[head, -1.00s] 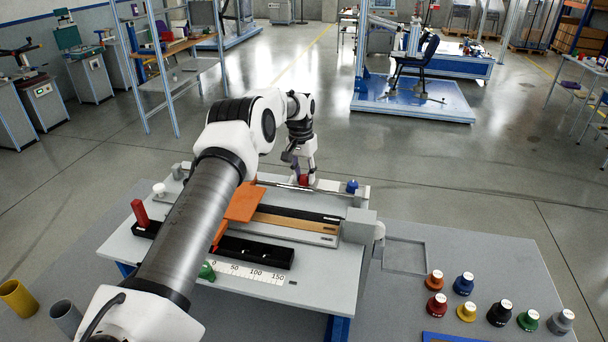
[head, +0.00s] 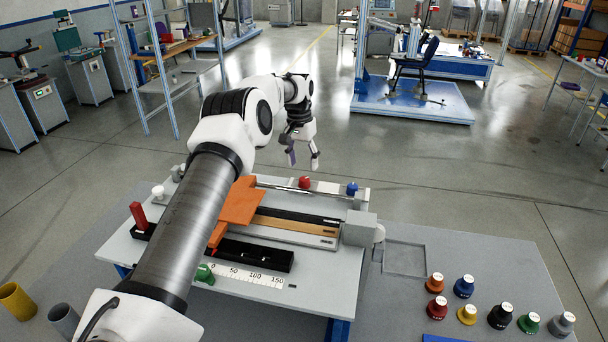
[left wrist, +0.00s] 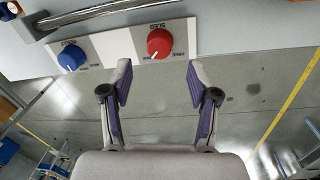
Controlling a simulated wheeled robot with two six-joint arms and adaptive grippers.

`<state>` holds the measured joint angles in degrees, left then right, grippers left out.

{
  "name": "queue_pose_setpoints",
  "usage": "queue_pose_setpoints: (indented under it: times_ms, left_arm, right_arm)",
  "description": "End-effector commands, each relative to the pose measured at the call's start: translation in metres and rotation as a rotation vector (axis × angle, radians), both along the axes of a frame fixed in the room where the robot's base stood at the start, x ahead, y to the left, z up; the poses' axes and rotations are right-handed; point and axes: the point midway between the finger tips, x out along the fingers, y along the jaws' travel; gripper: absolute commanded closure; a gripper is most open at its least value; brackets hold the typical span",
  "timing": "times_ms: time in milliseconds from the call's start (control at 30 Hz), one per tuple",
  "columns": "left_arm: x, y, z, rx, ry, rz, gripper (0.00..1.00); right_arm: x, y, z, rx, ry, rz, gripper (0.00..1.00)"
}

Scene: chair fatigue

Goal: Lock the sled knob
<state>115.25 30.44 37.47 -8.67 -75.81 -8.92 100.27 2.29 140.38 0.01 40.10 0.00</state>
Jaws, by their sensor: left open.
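The red sled knob (head: 304,183) sits at the back edge of the bench device in the head view. In the left wrist view the red knob (left wrist: 159,43) stands on a white plate labelled SLED, its white mark pointing down and to the left. My left gripper (head: 304,165) is open and empty, above and behind the knob and apart from it. In the left wrist view the open fingers (left wrist: 158,85) point toward the plate, with the knob just beyond the gap between them. My right gripper is not in view.
A blue knob (head: 352,188) stands right of the red one; it also shows in the left wrist view (left wrist: 71,57). A metal rod (head: 275,186) runs alongside. An orange block (head: 240,203) lies on the device. Several coloured knobs (head: 467,313) stand on the grey table.

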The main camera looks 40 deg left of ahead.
Motion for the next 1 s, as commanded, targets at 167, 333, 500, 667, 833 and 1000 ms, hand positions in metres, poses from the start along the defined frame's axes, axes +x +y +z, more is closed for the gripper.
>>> queue_pose_setpoints:
  times_ms: [167,333,500,667,833,1000]
  left_arm:
    - [0.001,0.003,0.043,0.002,-0.002,-0.001,0.4]
    - [0.0,0.004,0.06,-0.001,0.002,-0.001,0.4]
    - [-0.001,0.004,0.061,-0.001,0.004,-0.001,0.4]
    - [0.0,0.004,0.061,-0.001,0.003,-0.001,0.4]
    - [0.0,0.004,0.061,-0.001,0.003,-0.001,0.4]
    - [-0.001,0.005,0.061,-0.001,0.003,0.0,0.4]
  right_arm:
    - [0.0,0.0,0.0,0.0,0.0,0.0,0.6]
    - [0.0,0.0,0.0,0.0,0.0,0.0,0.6]
    - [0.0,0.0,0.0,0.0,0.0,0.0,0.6]
    - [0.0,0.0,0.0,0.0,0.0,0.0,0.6]
    - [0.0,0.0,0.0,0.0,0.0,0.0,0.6]
    - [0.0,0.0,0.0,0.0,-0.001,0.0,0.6]
